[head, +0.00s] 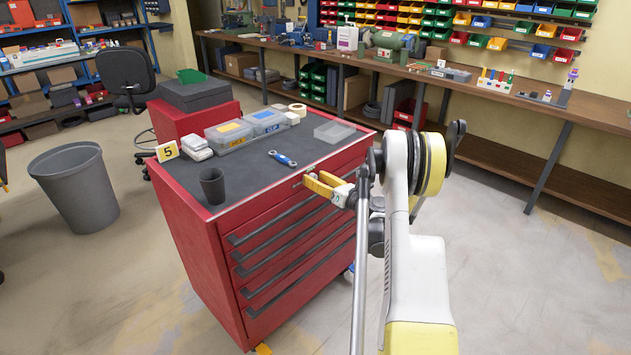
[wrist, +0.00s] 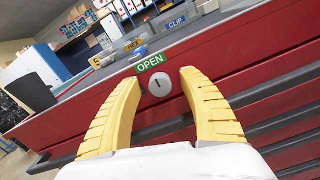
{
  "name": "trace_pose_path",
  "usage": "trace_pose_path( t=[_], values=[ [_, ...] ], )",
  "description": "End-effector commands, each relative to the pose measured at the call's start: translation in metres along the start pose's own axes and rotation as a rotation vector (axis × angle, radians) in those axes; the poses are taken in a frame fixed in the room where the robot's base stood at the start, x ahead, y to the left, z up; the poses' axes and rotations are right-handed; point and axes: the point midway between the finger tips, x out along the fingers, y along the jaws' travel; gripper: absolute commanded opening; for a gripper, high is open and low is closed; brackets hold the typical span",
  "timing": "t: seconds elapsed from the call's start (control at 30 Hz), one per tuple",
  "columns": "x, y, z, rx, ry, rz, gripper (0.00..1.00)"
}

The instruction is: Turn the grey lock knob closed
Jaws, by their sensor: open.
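The grey lock knob (wrist: 159,84) is a round light-grey disc with a dark slot, on the red front of the tool cabinet (head: 290,262), just under a green OPEN label (wrist: 151,63). In the wrist view the slot looks close to upright. My gripper (wrist: 157,92) is open, its two yellow fingers on either side of the knob with gaps to it. I cannot tell how far the fingertips are from the panel. In the head view my gripper (head: 312,184) is at the cabinet's top front edge, where the fingers hide the knob.
Dark drawer handles (head: 290,255) cross the front below the knob. A grey bin (head: 76,188) stands left on open floor.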

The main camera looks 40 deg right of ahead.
Motion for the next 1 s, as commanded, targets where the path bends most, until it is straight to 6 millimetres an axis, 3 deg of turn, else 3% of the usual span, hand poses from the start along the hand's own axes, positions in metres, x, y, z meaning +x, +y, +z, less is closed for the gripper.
trace_pose_path(
  t=[0.17,0.33,0.37,0.77,1.0],
  values=[
    [-0.0001,0.0001,0.0004,0.000,0.000,0.000,0.50],
    [-0.0003,0.0000,0.0003,0.000,0.000,0.000,0.02],
    [-0.0003,0.0000,0.0003,0.000,0.000,0.000,0.00],
    [-0.0001,0.0002,0.0003,-0.024,0.000,0.000,0.00],
    [0.0002,0.0007,0.0004,-0.138,-0.001,0.001,0.00]
  ],
)
